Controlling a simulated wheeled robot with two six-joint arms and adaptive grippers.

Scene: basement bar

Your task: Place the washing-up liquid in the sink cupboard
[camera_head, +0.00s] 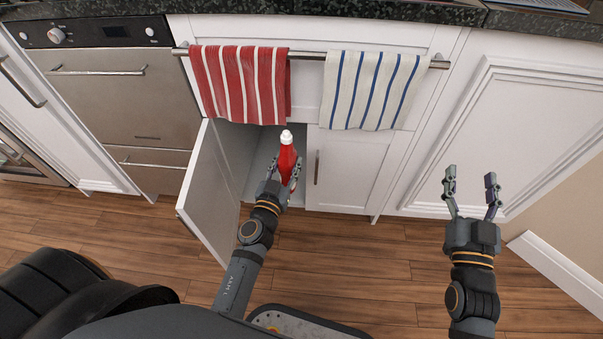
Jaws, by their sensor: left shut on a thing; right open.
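A red bottle with a white cap (287,160), which looks like the washing-up liquid, is upright in my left gripper (283,182). The gripper is shut on its lower part, in front of the opening of the sink cupboard (258,150). I cannot tell whether the bottle is past the cupboard's front edge or touches its floor. The cupboard's left door (207,190) stands open toward me. Its right door (345,172) is shut. My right gripper (470,183) is open and empty, in front of the white panel at the right.
A rail (308,56) above the cupboard carries a red striped towel (240,85) and a white towel with blue stripes (370,90). A steel oven (120,90) stands at left. The wooden floor (370,260) in front is clear.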

